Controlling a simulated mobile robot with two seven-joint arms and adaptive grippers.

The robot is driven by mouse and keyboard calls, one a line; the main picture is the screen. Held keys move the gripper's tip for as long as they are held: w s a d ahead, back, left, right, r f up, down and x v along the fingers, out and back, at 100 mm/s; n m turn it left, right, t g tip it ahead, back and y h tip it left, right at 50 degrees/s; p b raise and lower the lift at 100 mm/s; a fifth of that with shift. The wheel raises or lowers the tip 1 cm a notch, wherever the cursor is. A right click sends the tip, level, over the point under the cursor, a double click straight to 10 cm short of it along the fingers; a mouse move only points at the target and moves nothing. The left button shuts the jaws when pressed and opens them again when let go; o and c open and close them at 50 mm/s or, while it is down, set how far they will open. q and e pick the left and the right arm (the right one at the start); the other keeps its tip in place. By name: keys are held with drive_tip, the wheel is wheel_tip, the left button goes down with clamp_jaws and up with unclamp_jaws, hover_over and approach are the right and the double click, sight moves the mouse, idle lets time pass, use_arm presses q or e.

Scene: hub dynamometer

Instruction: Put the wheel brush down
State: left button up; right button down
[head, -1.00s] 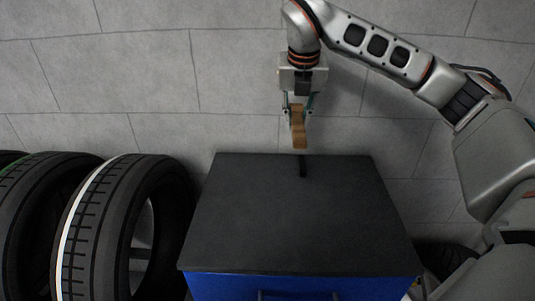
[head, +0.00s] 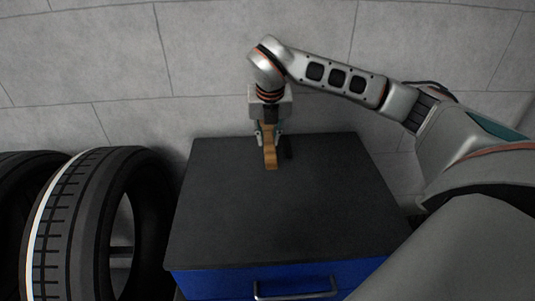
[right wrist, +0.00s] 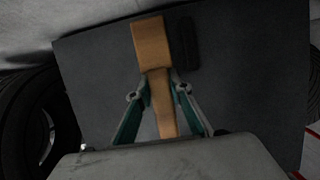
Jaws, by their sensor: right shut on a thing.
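The wheel brush (head: 271,158), a tan wooden piece with a narrow handle and a wider block, is held in my right gripper (head: 269,136) over the back part of the dark cabinet top (head: 275,215). In the right wrist view the fingers of my right gripper (right wrist: 161,101) are shut on the handle of the brush (right wrist: 150,45), with its wide end pointing away. I cannot tell whether the brush touches the top. Its bristles are not clearly visible. My left gripper is not in view.
A dark patch (right wrist: 186,45) lies beside the brush, perhaps a shadow. The blue cabinet (head: 215,284) has a drawer handle (head: 295,292) at its front. Large tyres (head: 95,225) stand at its left, a grey wall (head: 200,60) behind. Most of the top is clear.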

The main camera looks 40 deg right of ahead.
sight(268, 138)
drive_tip(key=shift+f, duration=2.8)
drive_tip(key=shift+f+b, duration=0.15)
drive_tip(key=shift+b, duration=0.15)
drive_tip(key=c, duration=1.8)
unclamp_jaws()
drive_tip(key=shift+c, duration=0.2)
drive_tip(key=p+v, duration=0.1)
drive_tip(key=v, duration=1)
drive_tip(key=shift+w, duration=0.1)
drive_tip(key=shift+s+a+r, duration=0.1)
drive_tip(key=shift+s+r, duration=0.15)
drive_tip(key=shift+r, duration=0.4)
